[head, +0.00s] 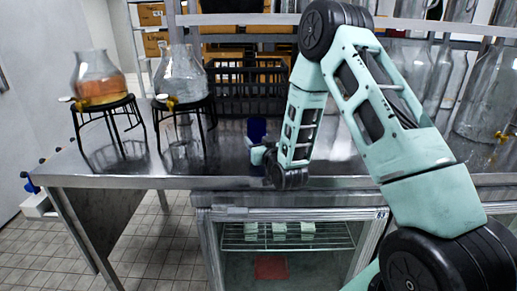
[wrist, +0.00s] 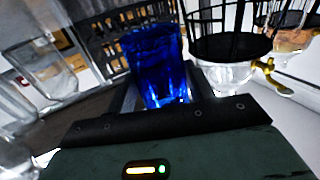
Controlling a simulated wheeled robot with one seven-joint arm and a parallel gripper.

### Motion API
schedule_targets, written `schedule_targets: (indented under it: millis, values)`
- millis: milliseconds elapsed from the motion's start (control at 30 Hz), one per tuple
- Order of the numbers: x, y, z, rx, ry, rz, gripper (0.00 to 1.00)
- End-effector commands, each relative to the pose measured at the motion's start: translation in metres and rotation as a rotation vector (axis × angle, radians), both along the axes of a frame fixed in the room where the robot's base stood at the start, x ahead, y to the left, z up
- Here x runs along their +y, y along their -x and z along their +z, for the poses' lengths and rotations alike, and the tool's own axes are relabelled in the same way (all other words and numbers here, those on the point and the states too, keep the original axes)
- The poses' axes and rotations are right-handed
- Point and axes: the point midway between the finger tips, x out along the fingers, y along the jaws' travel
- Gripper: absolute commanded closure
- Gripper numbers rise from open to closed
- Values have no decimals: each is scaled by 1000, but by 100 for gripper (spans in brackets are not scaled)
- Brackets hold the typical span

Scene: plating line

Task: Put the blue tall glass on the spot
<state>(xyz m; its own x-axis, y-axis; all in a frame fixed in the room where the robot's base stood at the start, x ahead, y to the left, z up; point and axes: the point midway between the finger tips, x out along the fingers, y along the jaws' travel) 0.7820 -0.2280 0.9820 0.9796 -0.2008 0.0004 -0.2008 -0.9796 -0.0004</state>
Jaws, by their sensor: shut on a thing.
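The blue tall glass (head: 257,127) is upright over the steel counter, beside the end of my arm. In the wrist view the glass (wrist: 155,58) fills the space between the fingers of my gripper (wrist: 160,98). My gripper (head: 259,152) is shut on it in the head view, partly hidden by my wrist. I cannot tell whether the glass base touches the counter. No marked spot shows clearly on the counter; a red square patch (head: 271,267) lies low inside the glass-fronted cabinet below.
Two glass dispensers, one with orange liquid (head: 101,92) and one clear (head: 181,84), stand on black wire stands at the left. A black crate (head: 235,88) stands behind. Large clear glassware (head: 486,100) is at the right. The front left counter (head: 200,172) is bare.

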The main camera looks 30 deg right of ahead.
Motion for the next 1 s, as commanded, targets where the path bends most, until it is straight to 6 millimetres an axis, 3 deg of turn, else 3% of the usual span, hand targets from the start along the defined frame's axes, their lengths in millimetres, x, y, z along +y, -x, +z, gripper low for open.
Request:
schedule_targets:
  millis: [200, 633, 667, 700, 1000]
  values:
    - [0, 0, -26, 0, 0, 0, 75]
    - [0, 0, -32, -1, 0, 0, 75]
    - [0, 0, -31, 0, 0, 0, 39]
    - [0, 0, -31, 0, 0, 0, 28]
    - [0, 0, -30, 0, 0, 0, 25]
